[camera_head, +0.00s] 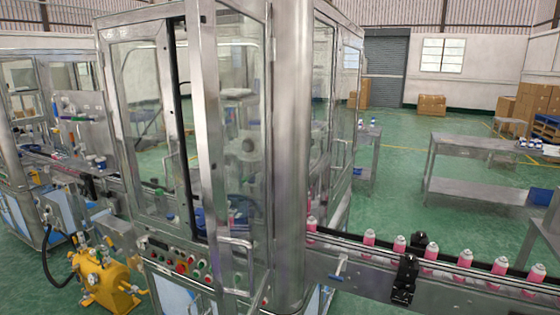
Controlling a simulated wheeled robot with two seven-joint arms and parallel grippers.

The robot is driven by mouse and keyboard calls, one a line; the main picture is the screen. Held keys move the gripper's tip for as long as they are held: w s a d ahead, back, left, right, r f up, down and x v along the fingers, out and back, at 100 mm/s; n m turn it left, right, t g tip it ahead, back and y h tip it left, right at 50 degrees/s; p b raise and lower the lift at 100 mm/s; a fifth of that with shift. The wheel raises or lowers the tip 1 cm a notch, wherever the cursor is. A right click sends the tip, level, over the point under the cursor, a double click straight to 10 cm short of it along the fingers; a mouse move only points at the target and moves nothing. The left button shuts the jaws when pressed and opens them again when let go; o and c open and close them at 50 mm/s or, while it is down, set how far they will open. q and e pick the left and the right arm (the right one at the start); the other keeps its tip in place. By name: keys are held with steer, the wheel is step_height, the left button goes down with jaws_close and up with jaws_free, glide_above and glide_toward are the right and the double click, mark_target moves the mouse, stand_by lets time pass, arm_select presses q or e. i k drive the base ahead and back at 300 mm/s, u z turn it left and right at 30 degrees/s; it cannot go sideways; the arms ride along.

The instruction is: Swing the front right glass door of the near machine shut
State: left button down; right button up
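The near machine (292,150) is a tall steel cabinet with glass panels. Its front right glass door (207,130) has a steel frame and stands open toward me, hinged on the side of the thick right corner post. Its free left edge stands out in front of the cabinet, and its lower part overlaps the control panel. A bar handle (236,243) is low on the door. A dark gap shows between this door and the front left glass door (140,125), which looks shut. Neither of my grippers is in view.
A control panel (178,262) with coloured buttons lies below the doors. A conveyor (450,275) with several pink cans and black brackets runs right from the machine. A yellow pump (107,283) stands at lower left. Steel tables (470,145) and green floor lie behind.

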mark_target(201, 15)
steer(key=i, duration=0.9)
